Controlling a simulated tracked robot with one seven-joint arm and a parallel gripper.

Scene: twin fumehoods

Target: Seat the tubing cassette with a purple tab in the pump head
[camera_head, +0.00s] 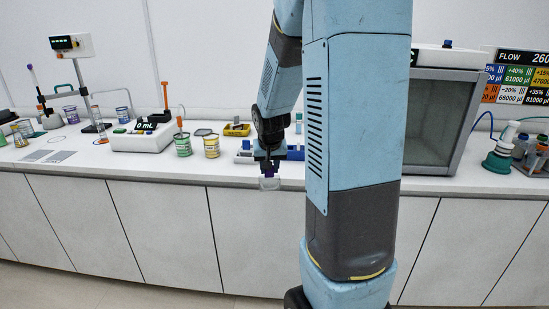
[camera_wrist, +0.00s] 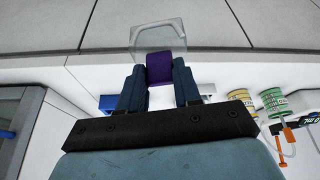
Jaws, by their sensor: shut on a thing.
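The tubing cassette is a clear, see-through block (camera_head: 270,184) with a purple tab; in the wrist view its clear body (camera_wrist: 158,36) sticks out beyond the tab (camera_wrist: 160,68). My gripper (camera_head: 268,168) is shut on the purple tab, one finger on each side in the wrist view (camera_wrist: 160,82). It holds the cassette in the air before the bench's front edge, with the clear body lowest. I cannot make out the pump head for certain. Blue-and-white equipment (camera_head: 245,157) stands on the bench behind my gripper, partly hidden by it.
The white bench (camera_head: 140,168) runs across the view. A yellow holder (camera_head: 237,129), yellow cup (camera_head: 211,146), green cup (camera_head: 182,145) and a device reading 0 mL (camera_head: 140,138) stand left of my gripper. A grey-framed box (camera_head: 437,120) stands at right, behind my arm.

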